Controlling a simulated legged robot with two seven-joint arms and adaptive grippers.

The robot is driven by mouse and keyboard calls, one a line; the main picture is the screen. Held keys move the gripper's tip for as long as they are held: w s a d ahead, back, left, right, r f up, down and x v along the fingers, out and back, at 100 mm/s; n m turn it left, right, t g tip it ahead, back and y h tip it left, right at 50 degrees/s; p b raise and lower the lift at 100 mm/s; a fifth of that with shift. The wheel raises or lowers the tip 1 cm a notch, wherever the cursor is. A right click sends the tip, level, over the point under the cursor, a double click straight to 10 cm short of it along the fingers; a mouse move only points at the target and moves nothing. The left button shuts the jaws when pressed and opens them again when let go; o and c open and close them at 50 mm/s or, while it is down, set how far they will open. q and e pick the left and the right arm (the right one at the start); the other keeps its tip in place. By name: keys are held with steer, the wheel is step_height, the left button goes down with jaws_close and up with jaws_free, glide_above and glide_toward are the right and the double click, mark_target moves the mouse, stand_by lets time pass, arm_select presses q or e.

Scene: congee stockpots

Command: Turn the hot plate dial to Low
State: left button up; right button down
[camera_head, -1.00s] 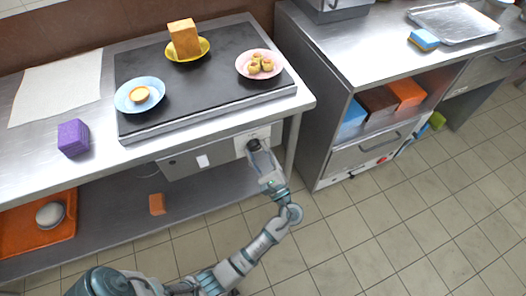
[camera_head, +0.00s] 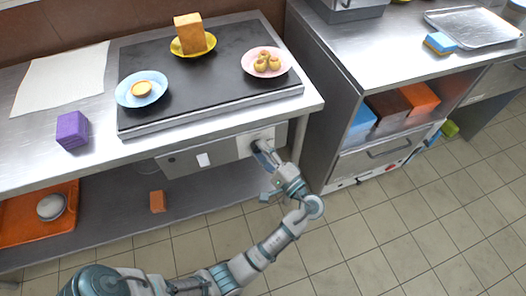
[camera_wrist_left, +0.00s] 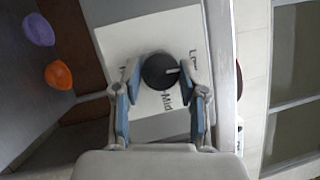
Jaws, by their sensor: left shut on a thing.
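The black round dial (camera_wrist_left: 160,71) sits on a white label plate (camera_wrist_left: 185,28) in the left wrist view. Its white mark points right, between the partly hidden "L…" lettering at upper right and "Mid" at lower right. More lettering at the left is mostly covered. My left gripper (camera_wrist_left: 160,75) is closed around the dial, with a blue-padded finger on either side. In the head view the dial (camera_head: 258,144) is on the front of the hot plate counter (camera_head: 225,150), and my left gripper (camera_head: 265,152) covers part of it. My right gripper is not in view.
The black hot plate (camera_head: 205,80) holds a blue plate (camera_head: 123,93), a yellow plate (camera_head: 203,50) and a pink plate (camera_head: 281,67), all with food. A cabinet (camera_head: 332,125) stands close to the right of the arm. Tiled floor (camera_head: 390,245) in front is clear.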

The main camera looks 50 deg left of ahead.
arm_select(q)
steer(key=shift+f+n, duration=0.15)
steer(key=shift+n, duration=0.25)
steer(key=shift+s+f, duration=0.1)
steer(key=o, duration=1.1)
steer(key=shift+o, duration=0.2)
steer(key=shift+d, duration=0.45)
steer(key=d+f, duration=0.1)
steer(key=d, duration=1)
steer(key=shift+f, duration=0.25)
